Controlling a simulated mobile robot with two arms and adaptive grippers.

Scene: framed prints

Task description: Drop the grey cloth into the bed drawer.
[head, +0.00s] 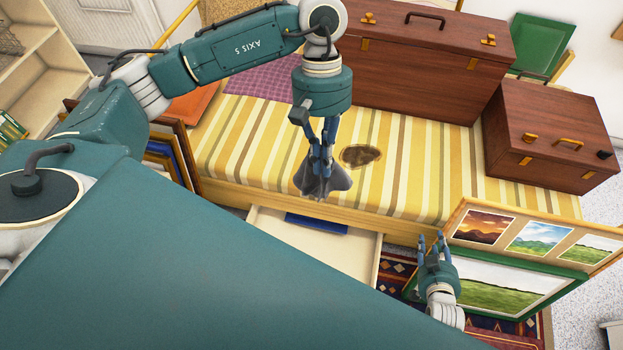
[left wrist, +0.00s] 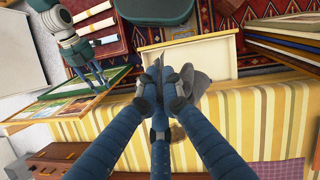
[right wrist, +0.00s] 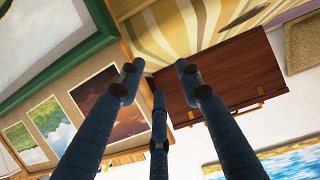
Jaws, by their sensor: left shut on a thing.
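The grey cloth (head: 312,186) hangs bunched from my left gripper (head: 322,172), above the striped bed near its front edge. In the left wrist view the fingers (left wrist: 163,88) are closed on the cloth (left wrist: 200,84), which overlaps the near side of the drawer from that view. The bed drawer (head: 362,258) is pulled out below the bed's front edge; it also shows in the left wrist view (left wrist: 212,50). My own body hides part of it in the head view. My right gripper (head: 434,240) is open and empty beside the framed prints; its fingers (right wrist: 158,80) are apart.
A flat blue thing (head: 316,222) lies in the drawer. Brown cases (head: 425,70) stand on the bed (head: 430,165), near a dark brown patch (head: 361,156). Framed prints (head: 510,280) lean at the right, more frames (head: 180,165) at the left. A patterned rug (head: 397,272) lies below.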

